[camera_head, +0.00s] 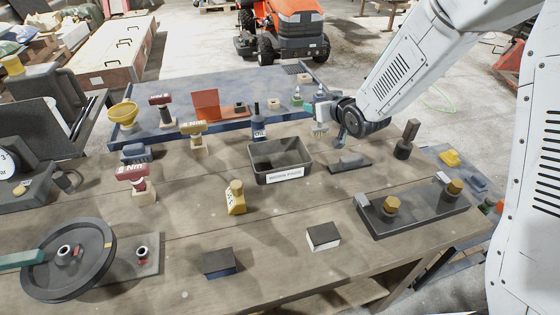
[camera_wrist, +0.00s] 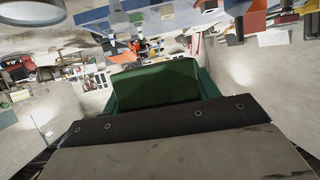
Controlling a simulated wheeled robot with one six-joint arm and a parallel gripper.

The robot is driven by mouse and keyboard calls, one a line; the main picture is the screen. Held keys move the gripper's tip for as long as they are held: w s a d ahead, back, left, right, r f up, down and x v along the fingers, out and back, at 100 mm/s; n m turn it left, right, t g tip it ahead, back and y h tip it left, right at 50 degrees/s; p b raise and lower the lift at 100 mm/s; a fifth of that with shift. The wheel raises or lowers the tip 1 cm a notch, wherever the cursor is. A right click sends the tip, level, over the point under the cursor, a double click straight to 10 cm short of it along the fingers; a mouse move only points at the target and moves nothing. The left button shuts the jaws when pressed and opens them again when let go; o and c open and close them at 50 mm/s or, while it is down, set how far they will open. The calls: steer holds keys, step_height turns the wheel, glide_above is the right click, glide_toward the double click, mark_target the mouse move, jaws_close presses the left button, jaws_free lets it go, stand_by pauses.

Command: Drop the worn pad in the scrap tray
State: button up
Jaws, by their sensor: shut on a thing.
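The scrap tray (camera_head: 256,165) is a dark open box with a white label on its front, in the middle of the bench; its visible inside looks empty. My gripper (camera_head: 335,122) is above and to the right of the tray's back, apart from it. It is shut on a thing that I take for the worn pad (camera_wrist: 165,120). In the wrist view this is a broad piece with a dark riveted strip, close to the camera, with a green block behind it. In the head view the held piece is small and hard to make out.

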steer(key=shift+s+a+f+n+g+y, duration=0.95)
steer(key=shift+s+a+f+n+y, duration=0.3)
steer(key=shift+a+f, duration=0.55)
steer(key=shift+s+a+f+n+g+y, duration=1)
steer(key=shift+s+a+f+n, duration=0.3)
steer(key=shift+a, duration=0.8)
steer(key=shift+s+a+f+n+g+y, duration=0.95)
steer(key=shift+s+a+f+n+y, duration=0.3)
steer(key=shift+a+f, duration=0.6)
steer(key=shift+w+a+r, duration=0.1)
steer(key=o, duration=1.2)
steer(key=shift+c, duration=0.2)
steer(key=v, duration=0.7)
steer(key=shift+d+r, duration=0.2)
steer(key=shift+d, duration=0.1)
